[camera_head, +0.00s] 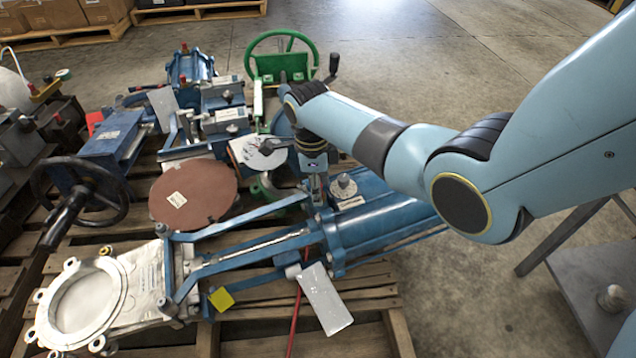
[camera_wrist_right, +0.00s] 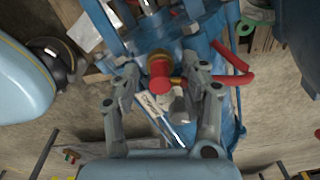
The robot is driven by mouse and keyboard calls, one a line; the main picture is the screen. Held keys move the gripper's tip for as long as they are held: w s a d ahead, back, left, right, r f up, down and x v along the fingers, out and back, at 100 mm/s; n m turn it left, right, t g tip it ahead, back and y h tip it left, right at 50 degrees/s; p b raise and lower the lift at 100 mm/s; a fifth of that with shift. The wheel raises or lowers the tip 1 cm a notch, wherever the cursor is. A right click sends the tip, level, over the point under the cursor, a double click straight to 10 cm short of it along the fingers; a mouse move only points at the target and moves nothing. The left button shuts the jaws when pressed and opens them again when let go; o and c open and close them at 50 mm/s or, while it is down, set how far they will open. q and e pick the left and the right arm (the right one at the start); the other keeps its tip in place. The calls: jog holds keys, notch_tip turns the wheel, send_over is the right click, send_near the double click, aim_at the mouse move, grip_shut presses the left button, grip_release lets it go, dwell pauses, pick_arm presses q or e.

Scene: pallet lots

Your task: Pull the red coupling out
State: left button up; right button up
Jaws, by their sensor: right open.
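The red coupling (camera_wrist_right: 160,72), with a brass collar, shows in the right wrist view on the blue valve actuator (camera_wrist_right: 180,22). My right gripper (camera_wrist_right: 166,75) is open, its two fingers on either side of the coupling with gaps visible. I cannot tell whether the fingertips reach its depth. In the head view my right gripper (camera_head: 318,190) points down at the near end of the blue cylinder (camera_head: 380,218), and the coupling is hidden there. My left gripper is not in view.
A red hose (camera_wrist_right: 235,75) curves right of the coupling. In the head view, valves crowd the wooden pallet (camera_head: 350,290), with a brown disc (camera_head: 193,193), a green handwheel (camera_head: 283,55) and a black handwheel (camera_head: 78,195). The floor at upper right is clear.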

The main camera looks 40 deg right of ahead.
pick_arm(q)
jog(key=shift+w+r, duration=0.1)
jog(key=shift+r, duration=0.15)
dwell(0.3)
pick_arm(e)
grip_shut()
dwell(0.4)
pick_arm(q)
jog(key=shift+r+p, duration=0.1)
jog(key=shift+p, duration=0.2)
pick_arm(e)
jog(key=shift+r, duration=0.1)
jog(key=shift+w+a+r+p, duration=0.1)
jog(key=shift+r+p, duration=1.35)
jog(key=shift+r, duration=0.05)
jog(key=shift+a+r+p, duration=0.1)
jog(key=shift+r+p, duration=1.35)
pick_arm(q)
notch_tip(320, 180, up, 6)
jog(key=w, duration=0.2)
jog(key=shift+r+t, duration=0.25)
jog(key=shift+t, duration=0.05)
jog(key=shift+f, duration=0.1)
